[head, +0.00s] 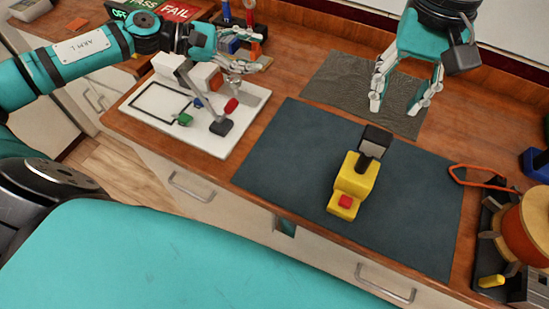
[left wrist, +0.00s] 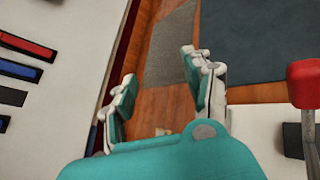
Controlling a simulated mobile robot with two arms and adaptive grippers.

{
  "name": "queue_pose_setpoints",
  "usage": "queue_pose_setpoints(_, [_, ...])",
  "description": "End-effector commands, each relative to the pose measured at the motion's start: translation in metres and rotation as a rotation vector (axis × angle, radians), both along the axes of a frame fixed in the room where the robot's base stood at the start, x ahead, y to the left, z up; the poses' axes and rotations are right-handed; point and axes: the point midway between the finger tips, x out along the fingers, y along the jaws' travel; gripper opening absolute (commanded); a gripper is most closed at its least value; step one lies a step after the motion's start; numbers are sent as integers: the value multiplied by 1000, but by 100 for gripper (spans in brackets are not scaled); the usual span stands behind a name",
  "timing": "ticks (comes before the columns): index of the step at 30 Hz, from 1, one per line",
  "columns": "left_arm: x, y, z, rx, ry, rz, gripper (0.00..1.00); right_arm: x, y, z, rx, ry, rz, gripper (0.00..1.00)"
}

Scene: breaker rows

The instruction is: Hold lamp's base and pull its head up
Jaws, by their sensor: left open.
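The lamp stands on the dark mat in the head view. Its yellow base (head: 353,183) has a red button on the front step, and its dark grey head (head: 376,139) sits low at the back of the base. My right gripper (head: 395,107) points down with its fingers apart, empty, over the grey mat behind the lamp. My left gripper (head: 246,80) is open and empty above the white board's far side, well left of the lamp. Its spread fingers show in the left wrist view (left wrist: 158,72); the lamp does not show there.
The dark mat (head: 290,160) has free room around the lamp. The white board (head: 150,132) on the left bears a black track, blocks and a red-tipped lever (head: 231,105). An orange spool (head: 528,228) stands at the right, beside an orange loop. A pass/fail sign (head: 160,10) lies far left.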

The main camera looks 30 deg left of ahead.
Motion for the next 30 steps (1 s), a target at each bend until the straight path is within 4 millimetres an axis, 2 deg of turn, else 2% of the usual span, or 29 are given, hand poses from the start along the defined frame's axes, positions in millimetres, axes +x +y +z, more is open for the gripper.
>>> queue_pose_setpoints(1, [-18,-28,-6,-29,8,-78,52,0,0,0,0,0,0,38])
queue_pose_setpoints(6, [-85,-104,-11,-134,11,-318,52,0,0,0,0,0,0,38])
queue_pose_setpoints(9, [-130,-142,-12,-236,21,-426,52,0,0,0,0,0,0,38])
queue_pose_setpoints(11, [-147,-155,-16,-304,43,-434,52,0,0,0,0,0,0,38])
queue_pose_setpoints(15, [-160,-162,-39,-443,147,-322,52,0,0,0,0,0,0,38])
queue_pose_setpoints(21, [-170,-157,-70,-570,275,-144,52,0,0,0,0,0,0,38])
queue_pose_setpoints(25, [-173,-153,-81,-607,318,-79,52,0,0,0,0,0,0,38])
queue_pose_setpoints(30, [-175,-151,-86,-620,335,-53,52,0,0,0,0,0,0,38])
